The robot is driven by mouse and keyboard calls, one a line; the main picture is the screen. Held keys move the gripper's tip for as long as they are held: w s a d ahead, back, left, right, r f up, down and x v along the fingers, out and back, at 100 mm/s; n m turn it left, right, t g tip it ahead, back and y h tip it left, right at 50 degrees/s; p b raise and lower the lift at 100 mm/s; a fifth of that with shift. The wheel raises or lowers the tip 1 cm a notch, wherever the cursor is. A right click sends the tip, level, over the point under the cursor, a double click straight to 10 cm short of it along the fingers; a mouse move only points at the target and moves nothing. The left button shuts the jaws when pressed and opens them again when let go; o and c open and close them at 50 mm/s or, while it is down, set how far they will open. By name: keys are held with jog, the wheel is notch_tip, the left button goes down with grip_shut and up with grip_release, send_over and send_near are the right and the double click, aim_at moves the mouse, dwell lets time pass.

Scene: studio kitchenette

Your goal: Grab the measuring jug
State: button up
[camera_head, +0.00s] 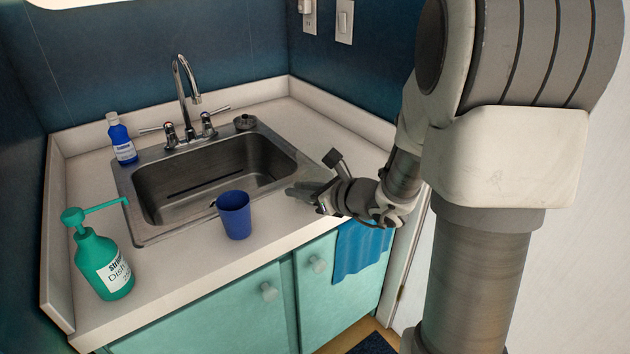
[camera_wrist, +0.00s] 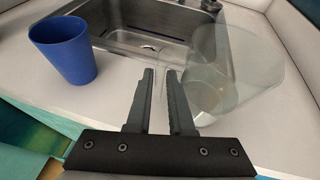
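The measuring jug (camera_wrist: 215,85) is a clear, see-through vessel at the right of the wrist view, on the counter by the sink. Its outline is faint, and I cannot make it out surely in the head view. My gripper (camera_wrist: 162,72) has its two dark fingers a small gap apart, with the jug's body just right of the right finger. I see nothing solid between the fingers; whether a clear edge of the jug lies there is hard to tell. In the head view my gripper (camera_head: 294,191) is low over the counter, by the sink's front right corner.
A blue cup (camera_head: 235,215) stands on the counter in front of the sink (camera_head: 150,228), left of my gripper. A green pump bottle (camera_head: 103,264) stands at front left, a blue bottle (camera_head: 122,142) at back left. A blue towel (camera_head: 360,250) hangs below the counter edge.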

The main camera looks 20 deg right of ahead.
jog(key=x, duration=0.2)
jog(key=b+x, duration=0.1)
jog(key=x, duration=0.1)
jog(key=shift+s+f, duration=0.1)
jog(key=shift+f, duration=0.2)
grip_shut()
jog(key=shift+r, duration=0.1)
dwell(1.0)
